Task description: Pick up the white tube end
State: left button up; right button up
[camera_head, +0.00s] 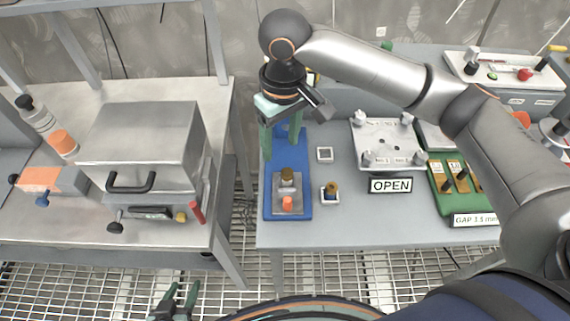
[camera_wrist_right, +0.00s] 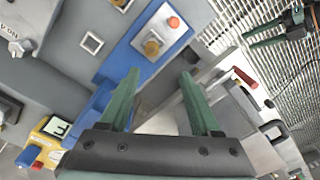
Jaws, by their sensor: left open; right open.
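I cannot pick out a white tube end for certain. A pale cylinder (camera_head: 38,116) with a black top and an orange lower end lies tilted on the left bench. My right gripper (camera_head: 282,148) is open and empty, pointing down over the back part of a blue plate (camera_head: 268,208). In the right wrist view, its green fingers (camera_wrist_right: 160,74) stand apart with nothing between them. The blue plate carries a metal block with a brass knob (camera_head: 287,177) and an orange button (camera_head: 287,203), in front of the gripper. My left gripper (camera_head: 182,289) is open and empty, low over the grating.
A steel box (camera_head: 145,140) with a black handle fills the left bench. A gap separates it from the right bench. Right of the blue plate are a small white socket (camera_head: 325,154), a brass knob in a white holder (camera_head: 330,192), an OPEN sign (camera_head: 391,185) and a green block (camera_head: 440,188).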

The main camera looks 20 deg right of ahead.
aim_at(288, 172)
jog(key=f, duration=0.4)
jog(key=d+f, duration=0.1)
jog(key=f, duration=0.6)
jog(key=shift+s+d+f+b, duration=0.15)
jog(key=shift+d+f+b, duration=0.05)
jog(key=shift+f+b, duration=0.2)
jog(key=shift+r, duration=0.1)
grip_shut()
